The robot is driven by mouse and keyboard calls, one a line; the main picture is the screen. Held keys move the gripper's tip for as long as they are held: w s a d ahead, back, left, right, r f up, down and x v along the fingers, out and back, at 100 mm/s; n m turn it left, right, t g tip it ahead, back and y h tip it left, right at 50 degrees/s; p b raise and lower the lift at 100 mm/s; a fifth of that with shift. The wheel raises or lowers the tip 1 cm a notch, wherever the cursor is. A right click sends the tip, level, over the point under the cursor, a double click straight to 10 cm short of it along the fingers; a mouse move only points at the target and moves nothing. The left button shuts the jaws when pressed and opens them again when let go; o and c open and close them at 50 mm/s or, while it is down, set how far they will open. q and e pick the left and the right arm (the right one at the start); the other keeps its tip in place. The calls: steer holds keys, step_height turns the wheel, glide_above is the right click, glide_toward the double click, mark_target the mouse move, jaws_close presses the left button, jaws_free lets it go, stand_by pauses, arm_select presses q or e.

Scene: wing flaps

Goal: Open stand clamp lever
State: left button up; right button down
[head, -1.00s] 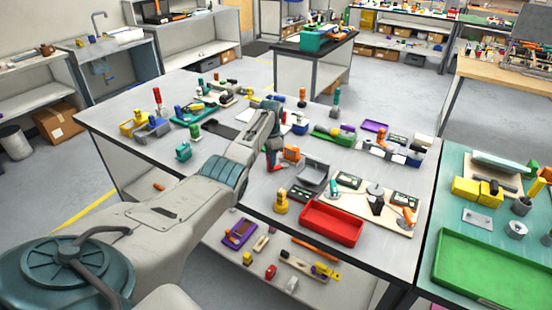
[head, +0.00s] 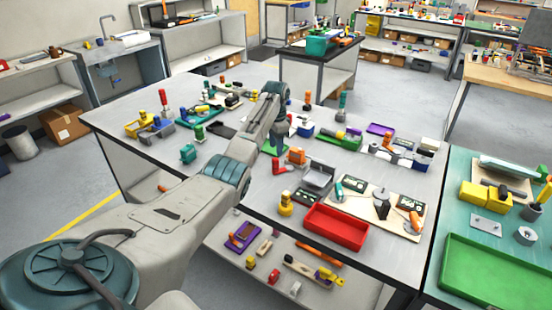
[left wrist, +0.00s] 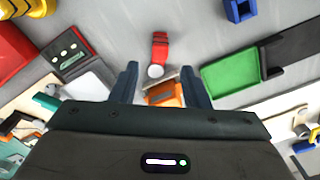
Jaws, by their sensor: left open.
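An orange block (head: 296,156) stands on the grey table with a red, lever-like piece (head: 278,166) beside it; I cannot tell for sure that these are the stand clamp and its lever. My left gripper (head: 277,142) is above and just behind them, apart from both. In the left wrist view my gripper (left wrist: 158,74) is open and empty. The orange block (left wrist: 165,96) shows between its fingers, partly hidden by the gripper body. The red piece (left wrist: 160,46) with a pale round end lies just beyond the fingertips. My right gripper is not in view.
A grey open box (head: 318,174) stands right of the orange block. A red tray (head: 336,228) and a yellow piece (head: 286,204) are at the front edge. A green tray (left wrist: 230,76) lies on the table. Several small parts crowd the back.

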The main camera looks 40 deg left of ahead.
arm_select(q)
step_height(320, 180, up, 3)
steer(key=shift+f+b, duration=0.15)
steer(key=shift+b, duration=0.15)
steer(key=shift+r, duration=0.65)
steer(key=shift+s+f, duration=0.1)
steer(key=shift+f, duration=0.05)
